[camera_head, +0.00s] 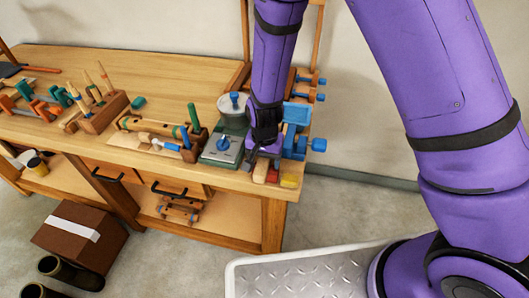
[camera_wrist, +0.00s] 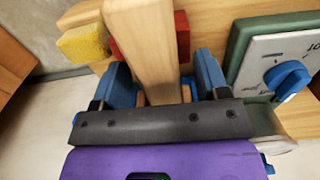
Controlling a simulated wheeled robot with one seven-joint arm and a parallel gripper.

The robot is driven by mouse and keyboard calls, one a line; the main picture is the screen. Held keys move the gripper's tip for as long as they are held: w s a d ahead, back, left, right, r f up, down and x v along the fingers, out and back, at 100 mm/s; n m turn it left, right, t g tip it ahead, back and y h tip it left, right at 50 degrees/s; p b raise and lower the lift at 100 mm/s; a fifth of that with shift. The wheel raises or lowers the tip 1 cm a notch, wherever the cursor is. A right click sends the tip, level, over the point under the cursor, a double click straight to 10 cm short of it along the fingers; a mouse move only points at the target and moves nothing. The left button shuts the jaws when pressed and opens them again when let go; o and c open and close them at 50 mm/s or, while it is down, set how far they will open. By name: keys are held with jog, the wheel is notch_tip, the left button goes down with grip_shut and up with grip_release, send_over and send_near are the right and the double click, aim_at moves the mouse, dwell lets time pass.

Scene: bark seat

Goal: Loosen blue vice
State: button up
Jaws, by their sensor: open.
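The blue vice (camera_head: 296,142) is at the right end of the workbench in the head view, with a round blue knob (camera_head: 319,145) on its right side. My gripper (camera_head: 263,160) points down just left of the vice, over the bench's front edge. In the wrist view my gripper (camera_wrist: 161,64) is open, its two blue-looking fingers on either side of a plain wooden block (camera_wrist: 150,45). I cannot tell whether they touch it. The vice cannot be made out clearly in the wrist view, and my arm hides part of its left side.
A red block (camera_wrist: 182,37) and a yellow block (camera_wrist: 83,43) lie close to the fingers. A green-grey device with a blue dial (camera_head: 223,142) stands left of my gripper. The workbench (camera_head: 190,85) holds more tools leftward. A cardboard box (camera_head: 80,235) is on the floor.

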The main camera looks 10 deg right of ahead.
jog(key=shift+f, duration=0.1)
jog(key=c, duration=1.1)
jog(key=shift+s+d, duration=0.1)
jog(key=shift+d, duration=0.15)
jog(key=o, duration=1.4)
jog(key=shift+r, duration=0.2)
jog(key=shift+r, duration=2.9)
